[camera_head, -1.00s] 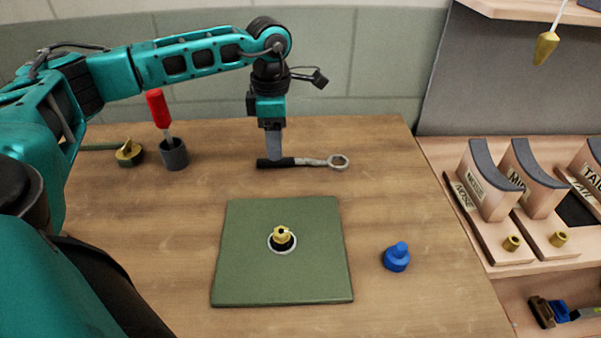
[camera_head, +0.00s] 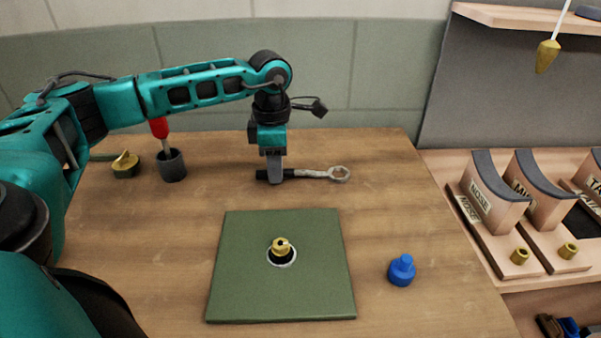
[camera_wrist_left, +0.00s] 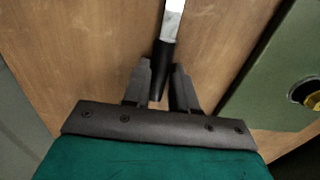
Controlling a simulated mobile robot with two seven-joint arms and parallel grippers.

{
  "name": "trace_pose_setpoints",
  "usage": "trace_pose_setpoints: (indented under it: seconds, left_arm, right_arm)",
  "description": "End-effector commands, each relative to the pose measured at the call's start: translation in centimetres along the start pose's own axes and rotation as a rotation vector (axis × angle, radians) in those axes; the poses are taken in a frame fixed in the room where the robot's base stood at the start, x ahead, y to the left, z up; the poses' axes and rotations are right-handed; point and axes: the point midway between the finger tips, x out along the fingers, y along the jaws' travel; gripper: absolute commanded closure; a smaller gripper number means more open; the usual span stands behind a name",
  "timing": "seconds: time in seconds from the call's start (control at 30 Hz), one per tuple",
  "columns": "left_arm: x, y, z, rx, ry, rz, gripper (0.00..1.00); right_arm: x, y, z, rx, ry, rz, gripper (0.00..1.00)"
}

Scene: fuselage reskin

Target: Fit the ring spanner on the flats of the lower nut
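The ring spanner (camera_head: 318,173) lies on the wooden table behind the green mat, its ring end to the right and its black handle to the left. My left gripper (camera_head: 275,181) points down at the handle. In the left wrist view the black handle (camera_wrist_left: 163,62) passes between the two fingertips (camera_wrist_left: 161,73), close to both; whether they press on it I cannot tell. A brass nut or fitting (camera_head: 281,246) stands in a white-rimmed dark hole in the green panel (camera_head: 235,285); separate nuts are too small to make out. My right gripper is out of view.
A dark cup (camera_head: 171,166) with a red-handled tool and a brass piece (camera_head: 125,165) stand at the back left. A blue knobbed part (camera_head: 402,270) sits right of the panel. Wooden formers (camera_head: 494,200) fill a shelf at right. Table between spanner and panel is clear.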

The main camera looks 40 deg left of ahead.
Motion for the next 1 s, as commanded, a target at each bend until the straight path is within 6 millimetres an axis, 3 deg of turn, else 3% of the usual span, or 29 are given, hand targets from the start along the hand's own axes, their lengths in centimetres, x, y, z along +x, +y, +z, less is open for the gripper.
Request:
trace_pose_setpoints:
  seconds: [0.27, 0.57, 1.0]
  left_arm:
    - [0.0, 0.0, 0.0, 0.000, 0.000, 0.000, 1.00]
    - [-0.2, 0.0, 0.0, 0.000, -0.001, 0.001, 1.00]
    - [-3.6, 0.0, 0.0, 0.000, -0.002, 0.001, 1.00]
  right_arm:
    - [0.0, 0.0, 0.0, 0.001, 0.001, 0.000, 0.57]
    - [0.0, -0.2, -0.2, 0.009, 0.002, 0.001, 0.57]
    - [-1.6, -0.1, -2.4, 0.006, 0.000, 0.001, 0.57]
